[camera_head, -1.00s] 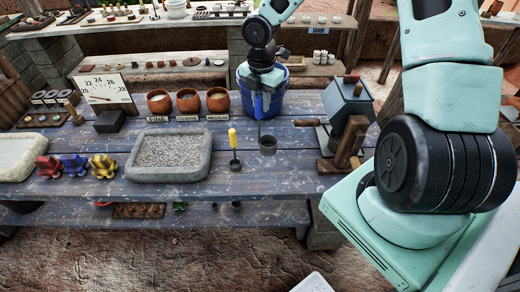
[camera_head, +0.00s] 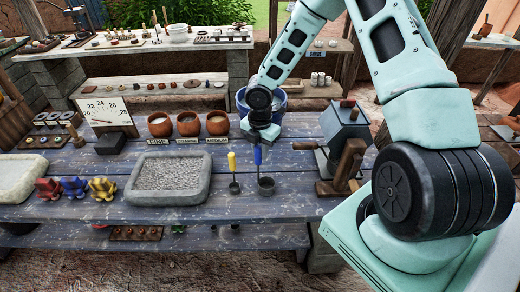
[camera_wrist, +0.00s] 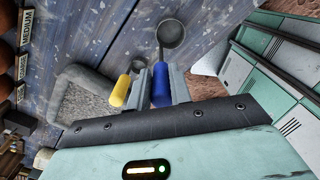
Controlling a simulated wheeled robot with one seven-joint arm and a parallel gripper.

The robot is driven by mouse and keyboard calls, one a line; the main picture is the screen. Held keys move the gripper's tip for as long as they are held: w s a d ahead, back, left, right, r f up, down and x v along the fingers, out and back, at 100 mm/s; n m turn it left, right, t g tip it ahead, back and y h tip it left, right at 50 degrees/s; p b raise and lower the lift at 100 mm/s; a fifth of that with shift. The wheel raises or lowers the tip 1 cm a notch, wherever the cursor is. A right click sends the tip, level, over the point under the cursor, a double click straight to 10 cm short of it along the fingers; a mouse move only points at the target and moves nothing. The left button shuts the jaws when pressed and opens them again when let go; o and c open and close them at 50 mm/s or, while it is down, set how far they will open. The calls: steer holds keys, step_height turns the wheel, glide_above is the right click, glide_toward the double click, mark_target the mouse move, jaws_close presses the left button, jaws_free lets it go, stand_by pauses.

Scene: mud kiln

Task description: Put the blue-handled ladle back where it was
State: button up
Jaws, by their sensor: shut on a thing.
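The blue-handled ladle (camera_head: 257,156) hangs upright below my gripper (camera_head: 258,140), its dark round cup (camera_head: 266,186) at or just above the blue plank table. I cannot tell whether the cup touches the wood. In the wrist view my gripper (camera_wrist: 162,88) has its fingers on both sides of the blue handle (camera_wrist: 161,94), shut on it, with the cup (camera_wrist: 171,34) beyond. A yellow-handled ladle (camera_head: 232,161) with a smaller cup stands just left of it; it also shows in the wrist view (camera_wrist: 120,91).
A stone tray of grit (camera_head: 168,198) lies left of the ladles. A crank-handled box (camera_head: 346,124) stands right. Three clay pots (camera_head: 188,124) and a blue bucket (camera_head: 281,104) stand behind. Bare planks (camera_head: 285,213) lie in front of the ladles.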

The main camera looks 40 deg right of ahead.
steer(key=o, duration=0.9)
steer(key=shift+f, duration=0.1)
step_height(320, 180, up, 11)
steer(key=shift+f, duration=0.1)
steer(key=s+a+r+m, duration=0.3)
steer(key=s+a+r, duration=0.15)
steer(key=a, duration=0.25)
steer(key=s+a+r+m, duration=0.3)
steer(key=s+a, duration=0.3)
steer(key=a, duration=0.1)
steer(key=s+a+r+m, duration=0.1)
steer(key=s+a+m, duration=0.1)
steer(key=s, duration=0.3)
steer(key=s+a+r+m, duration=0.2)
steer(key=s+a+m, duration=0.1)
steer(key=s, duration=0.2)
steer(key=s+a+r+m, duration=0.1)
steer(key=s+a+m, duration=0.2)
steer(key=s, duration=0.2)
steer(key=shift+s+a+r+y, duration=0.15)
steer(key=shift+s+a+y, duration=0.15)
steer(key=shift+s, duration=0.05)
